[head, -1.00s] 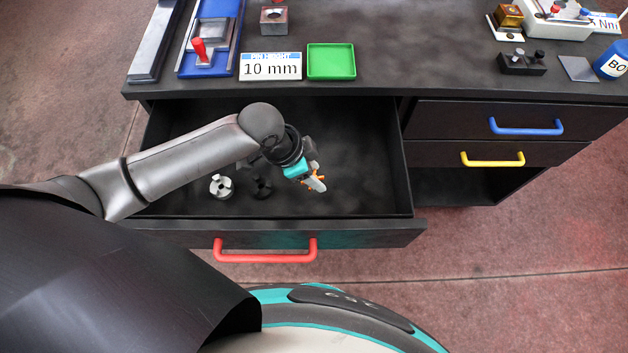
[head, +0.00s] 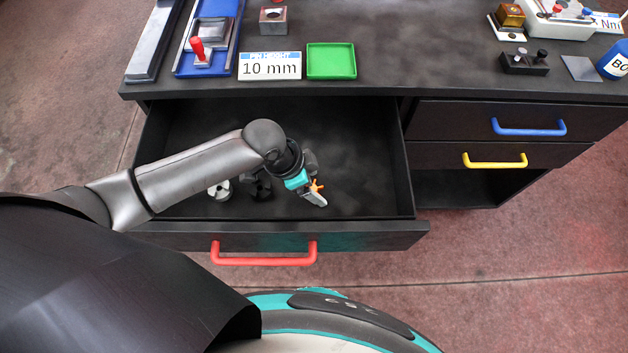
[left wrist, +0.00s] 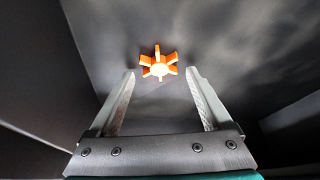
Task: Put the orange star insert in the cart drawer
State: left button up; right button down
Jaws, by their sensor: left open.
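The orange star insert (left wrist: 159,64) lies on the floor of the open drawer, just beyond my fingertips in the left wrist view. In the head view the insert (head: 316,186) shows as a small orange piece beside my left gripper (head: 316,197). My left gripper (left wrist: 162,72) is open, and no finger is closed on the insert. The cart drawer (head: 365,170) with the red handle (head: 264,258) is pulled out. My right gripper is not in view.
A silver hub (head: 219,190) and a dark hub (head: 260,187) lie in the drawer left of my gripper. The drawer's right side is clear. On the tabletop are a green tray (head: 331,75) and a 10 mm sign (head: 270,66). Blue (head: 529,127) and yellow (head: 495,161) handled drawers are shut.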

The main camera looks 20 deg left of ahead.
pick_arm(q)
jog(key=shift+r, duration=0.1)
jog(key=p+v, duration=0.4)
jog(key=v, duration=0.8)
jog(key=shift+s+r, duration=0.1)
jog(key=shift+r, duration=0.05)
